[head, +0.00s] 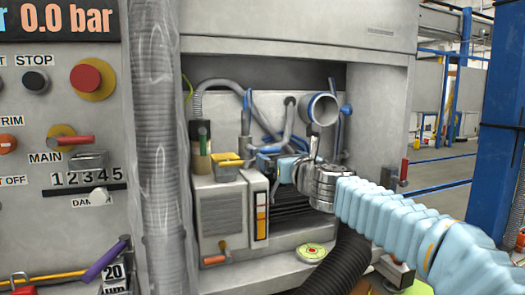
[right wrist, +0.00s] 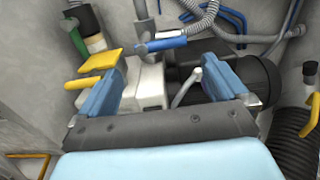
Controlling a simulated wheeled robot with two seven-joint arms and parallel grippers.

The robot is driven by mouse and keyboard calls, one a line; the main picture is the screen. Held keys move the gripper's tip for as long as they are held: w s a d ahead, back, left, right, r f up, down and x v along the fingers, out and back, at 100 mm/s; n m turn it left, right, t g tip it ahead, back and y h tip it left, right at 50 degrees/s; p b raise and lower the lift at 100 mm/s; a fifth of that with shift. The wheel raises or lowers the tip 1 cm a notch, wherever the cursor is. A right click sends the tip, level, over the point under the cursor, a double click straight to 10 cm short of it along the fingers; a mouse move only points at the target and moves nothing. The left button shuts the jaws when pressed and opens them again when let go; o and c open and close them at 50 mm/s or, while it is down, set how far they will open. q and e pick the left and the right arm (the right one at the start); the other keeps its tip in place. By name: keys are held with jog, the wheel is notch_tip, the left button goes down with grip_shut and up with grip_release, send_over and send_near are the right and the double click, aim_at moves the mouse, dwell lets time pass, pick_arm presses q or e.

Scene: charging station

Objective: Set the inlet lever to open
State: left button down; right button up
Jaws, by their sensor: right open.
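A blue-handled lever (right wrist: 162,45) sits on a grey vertical pipe in the right wrist view, lying roughly level. I see no readable label, so I cannot tell for certain that it is the inlet lever. My right gripper (right wrist: 158,88) is open, its two blue fingers apart and apparently empty, with the blue handle beyond the gap. A short grey lever (right wrist: 187,88) shows between the fingers, nearer the right one. In the head view my right gripper (head: 282,170) reaches into the recess beside the compressor, and its wrist hides part of the pipework. My left gripper is not in view.
A grey box unit (head: 219,212) with a yellow-topped part (head: 228,160) stands left of the gripper. A ribbed grey hose column (head: 157,150) separates the recess from the control panel (head: 60,120). A black corrugated hose (head: 338,268) runs below my arm.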

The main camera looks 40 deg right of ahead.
aim_at(267, 151)
jog(key=p+x, duration=0.1)
jog(key=x, duration=1)
jog(key=shift+w+f, duration=0.1)
jog(key=shift+w, duration=0.05)
